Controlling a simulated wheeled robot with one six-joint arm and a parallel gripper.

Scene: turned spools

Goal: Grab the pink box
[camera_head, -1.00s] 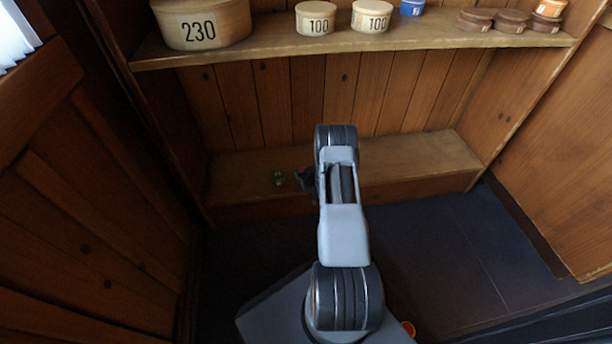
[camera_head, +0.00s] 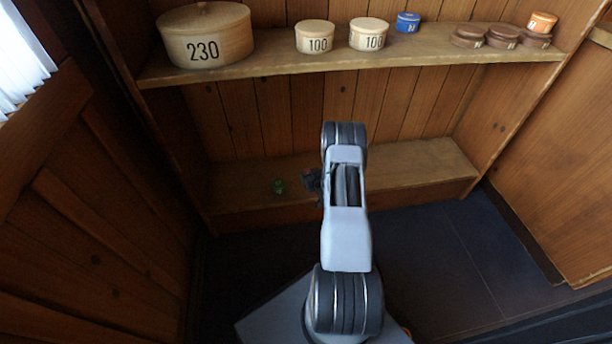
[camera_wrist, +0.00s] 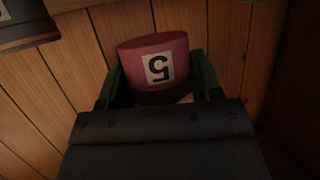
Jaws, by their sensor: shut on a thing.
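The pink box (camera_wrist: 152,62) is a small round lidded box with a dark "5" on a white label, which appears upside down in the wrist view. My gripper (camera_wrist: 158,82) is shut on it, with one dark green finger on each side of the box. The lower part of the box is hidden behind the gripper body. In the head view the pink box is not visible. My arm hides most of the gripper there, and only a dark part of it (camera_head: 312,180) shows over the lower shelf.
The upper shelf (camera_head: 270,65) holds a large "230" box (camera_head: 205,36), two "100" boxes, a blue box (camera_head: 408,22), brown boxes and an orange box (camera_head: 542,21). Wooden walls close both sides.

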